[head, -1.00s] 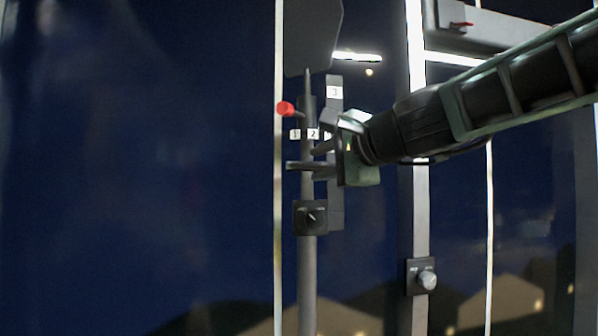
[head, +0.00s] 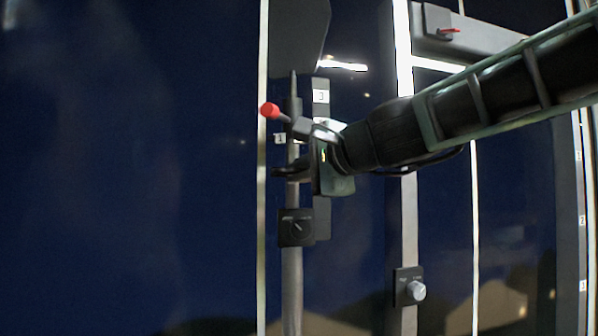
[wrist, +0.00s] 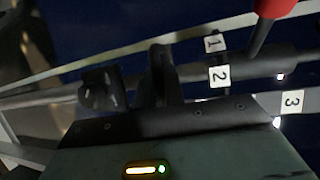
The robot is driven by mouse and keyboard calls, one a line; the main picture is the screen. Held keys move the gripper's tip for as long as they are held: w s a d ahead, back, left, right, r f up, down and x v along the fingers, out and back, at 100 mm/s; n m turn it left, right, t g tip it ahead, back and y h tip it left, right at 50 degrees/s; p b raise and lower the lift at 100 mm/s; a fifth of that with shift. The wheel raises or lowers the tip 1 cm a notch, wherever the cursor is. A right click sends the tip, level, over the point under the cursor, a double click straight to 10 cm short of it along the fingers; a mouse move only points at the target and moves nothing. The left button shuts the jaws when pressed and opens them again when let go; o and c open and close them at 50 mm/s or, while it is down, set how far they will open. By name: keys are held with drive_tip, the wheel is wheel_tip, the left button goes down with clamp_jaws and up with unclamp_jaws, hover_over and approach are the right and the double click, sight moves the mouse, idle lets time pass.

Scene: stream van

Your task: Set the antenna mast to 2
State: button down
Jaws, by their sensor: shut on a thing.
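The antenna mast (head: 292,265) is a grey upright pole, with a red-tipped lever (head: 268,110) sticking out to its upper left. Label 1 (head: 279,139) is at the pole, and label 3 (head: 321,96) is higher to the right. Label 2 (wrist: 219,77) shows beside label 1 in the wrist view; my gripper covers it in the head view. My gripper (head: 285,172) reaches in from the right at the mast below the lever. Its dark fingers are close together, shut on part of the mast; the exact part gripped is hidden. The red tip (wrist: 275,8) also shows at the wrist view's top right.
A black dial box (head: 296,227) is on the mast just below my gripper. A silver knob (head: 416,290) is on a post to the lower right. A small red switch (head: 448,30) is at the upper right. The dark blue area at left is clear.

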sight(300, 105)
wheel_tip(300, 105, up, 12)
drive_tip(key=p, duration=1)
drive_tip(key=shift+f, duration=0.1)
drive_tip(key=c, duration=1.5)
unclamp_jaws()
drive_tip(key=shift+d, duration=0.1)
drive_tip(key=b+v, duration=1.5)
drive_tip(key=v, duration=0.2)
drive_tip(key=shift+s, duration=0.2)
drive_tip(key=shift+f, duration=0.1)
